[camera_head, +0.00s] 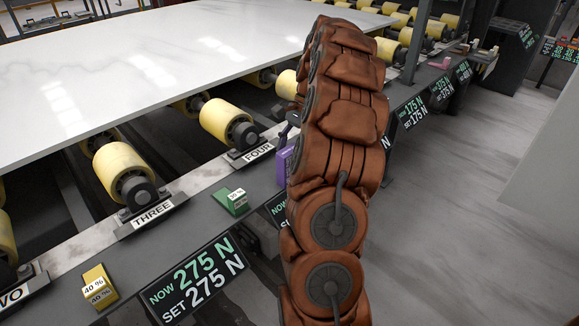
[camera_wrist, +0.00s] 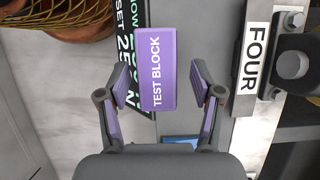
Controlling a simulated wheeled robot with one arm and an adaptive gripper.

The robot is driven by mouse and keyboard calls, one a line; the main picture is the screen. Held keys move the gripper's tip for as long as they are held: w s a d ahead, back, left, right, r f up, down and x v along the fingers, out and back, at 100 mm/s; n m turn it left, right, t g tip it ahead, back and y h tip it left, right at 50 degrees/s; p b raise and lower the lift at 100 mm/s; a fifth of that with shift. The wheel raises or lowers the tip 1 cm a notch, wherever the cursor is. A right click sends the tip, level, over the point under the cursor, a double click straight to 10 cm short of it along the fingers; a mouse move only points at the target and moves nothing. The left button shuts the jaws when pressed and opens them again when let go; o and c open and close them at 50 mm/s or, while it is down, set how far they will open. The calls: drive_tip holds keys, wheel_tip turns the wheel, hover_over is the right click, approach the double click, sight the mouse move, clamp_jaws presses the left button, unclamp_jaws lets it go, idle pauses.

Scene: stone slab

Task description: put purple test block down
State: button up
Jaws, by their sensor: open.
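The purple test block (camera_wrist: 156,68) lies on the grey ledge beside the FOUR label, its "TEST BLOCK" lettering facing the wrist camera. My gripper (camera_wrist: 158,80) is open, with one purple-padded finger on each side of the block and a visible gap on both sides. In the head view, a purple piece (camera_head: 284,167), which looks like the block, shows on the ledge next to my brown-covered arm. The arm hides much of that area, and most of my gripper is hidden there.
The ledge (camera_head: 191,218) carries a green block (camera_head: 233,201) and a yellow block (camera_head: 98,286), both left of the purple piece. Yellow rollers (camera_head: 226,122) and a white slab (camera_head: 150,75) lie behind it. A blue item (camera_wrist: 180,139) shows partly below the block.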

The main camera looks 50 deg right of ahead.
sight(287, 166)
drive_tip(key=shift+b+x, duration=0.35)
drive_tip(key=shift+x, duration=2.1)
drive_tip(key=shift+s+a, duration=0.1)
clamp_jaws()
